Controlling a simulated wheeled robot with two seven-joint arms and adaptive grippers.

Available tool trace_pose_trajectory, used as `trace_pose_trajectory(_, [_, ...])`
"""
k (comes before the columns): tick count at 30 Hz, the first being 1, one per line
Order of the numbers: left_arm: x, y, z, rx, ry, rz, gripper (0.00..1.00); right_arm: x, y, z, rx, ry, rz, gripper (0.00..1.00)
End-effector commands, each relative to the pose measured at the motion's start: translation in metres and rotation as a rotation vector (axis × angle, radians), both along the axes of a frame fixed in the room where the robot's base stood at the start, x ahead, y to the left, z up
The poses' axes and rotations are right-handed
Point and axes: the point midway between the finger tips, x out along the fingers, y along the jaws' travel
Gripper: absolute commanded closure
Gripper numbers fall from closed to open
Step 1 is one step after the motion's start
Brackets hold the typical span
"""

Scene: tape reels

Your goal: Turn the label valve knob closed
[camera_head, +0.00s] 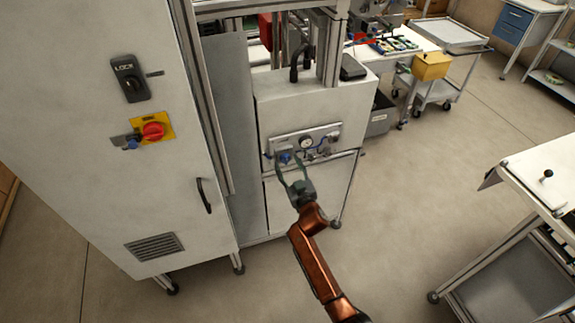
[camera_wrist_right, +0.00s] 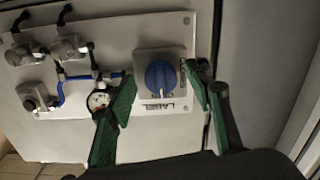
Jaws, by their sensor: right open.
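The label valve knob is a round blue knob with a raised grip bar, on a small plate marked "LABEL" in the right wrist view (camera_wrist_right: 161,78). In the head view the knob (camera_head: 285,158) sits at the left end of the valve panel (camera_head: 306,139) on the machine's front. My right gripper (camera_head: 287,171) reaches up to the panel from below. In the wrist view its green fingers (camera_wrist_right: 163,98) are open, one on each side of the knob, with gaps between them and it. Nothing is held. My left gripper is not in view.
The panel also carries a gauge (camera_wrist_right: 99,100), grey fittings and blue tubing close to one finger. A tall grey cabinet (camera_head: 120,200) with a red-yellow switch (camera_head: 153,130) stands to the left. A workbench (camera_head: 545,170) is at right, with open floor between.

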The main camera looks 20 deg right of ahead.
Motion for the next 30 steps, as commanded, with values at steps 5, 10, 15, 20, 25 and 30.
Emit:
trace_pose_trajectory(5, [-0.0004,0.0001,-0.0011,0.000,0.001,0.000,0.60,0.0046,0.0002,0.0002,0.000,0.000,0.000,0.53])
trace_pose_trajectory(10, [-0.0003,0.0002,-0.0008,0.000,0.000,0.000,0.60,0.0043,0.0001,0.0003,0.000,0.000,0.000,0.53])
trace_pose_trajectory(15, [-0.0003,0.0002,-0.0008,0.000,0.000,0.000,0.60,0.0041,0.0000,0.0001,0.000,0.000,0.000,0.65])
trace_pose_trajectory(20, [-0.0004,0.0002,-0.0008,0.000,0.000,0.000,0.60,0.0040,-0.0001,0.0000,0.000,0.000,0.000,0.76])
trace_pose_trajectory(25, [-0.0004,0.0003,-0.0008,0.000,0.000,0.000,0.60,0.0040,0.0000,-0.0001,0.000,0.001,0.000,0.88])
trace_pose_trajectory(30, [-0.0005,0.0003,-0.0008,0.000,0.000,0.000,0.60,0.0040,0.0000,-0.0002,-0.001,0.001,0.000,0.95])
